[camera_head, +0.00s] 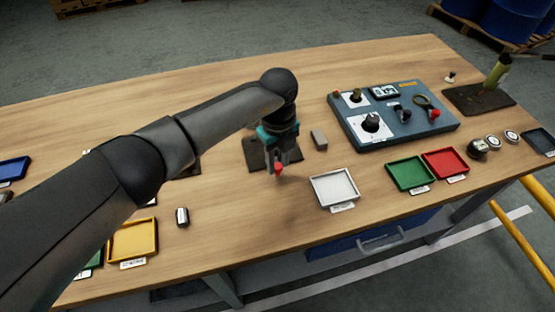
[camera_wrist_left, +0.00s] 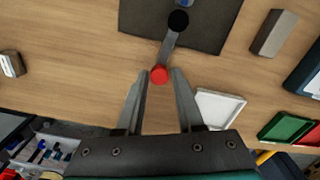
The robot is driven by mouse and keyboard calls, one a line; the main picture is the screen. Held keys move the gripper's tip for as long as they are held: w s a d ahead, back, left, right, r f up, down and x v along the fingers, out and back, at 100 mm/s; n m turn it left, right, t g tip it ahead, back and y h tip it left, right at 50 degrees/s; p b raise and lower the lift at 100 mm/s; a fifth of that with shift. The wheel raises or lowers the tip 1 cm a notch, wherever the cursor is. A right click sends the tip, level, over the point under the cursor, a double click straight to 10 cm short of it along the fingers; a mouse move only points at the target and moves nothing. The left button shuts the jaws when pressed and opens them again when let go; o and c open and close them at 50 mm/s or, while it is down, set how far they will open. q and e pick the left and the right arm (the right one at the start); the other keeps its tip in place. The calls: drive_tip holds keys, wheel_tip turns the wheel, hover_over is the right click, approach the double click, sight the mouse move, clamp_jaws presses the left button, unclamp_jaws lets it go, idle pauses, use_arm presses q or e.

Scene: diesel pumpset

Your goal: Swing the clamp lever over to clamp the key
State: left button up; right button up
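The clamp lever is a grey bar (camera_wrist_left: 168,47) with a red knob (camera_wrist_left: 159,74) at its end and a black pivot (camera_wrist_left: 178,21). It is mounted on a dark plate (camera_wrist_left: 139,18) and points toward my left gripper (camera_wrist_left: 159,76). That gripper is open, with one finger on each side of the red knob and gaps visible between. In the head view the red knob (camera_head: 278,168) shows just below my left gripper (camera_head: 274,157), and my arm covers part of the plate (camera_head: 254,155). I cannot make out the key; only a bit of blue shows past the pivot. My right gripper is out of view.
A grey block (camera_head: 319,139) lies right of the plate, with a white tray (camera_head: 333,188) in front. Green (camera_head: 410,174) and red (camera_head: 446,164) trays and a blue-grey panel (camera_head: 393,115) stand farther right. A small jar (camera_head: 182,216) and yellow tray (camera_head: 133,240) are at left.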

use_arm(q)
drive_tip(key=o, duration=0.3)
wheel_tip(320, 180, up, 15)
drive_tip(key=shift+p, duration=0.4)
drive_tip(key=shift+r, duration=0.1)
idle(0.5)
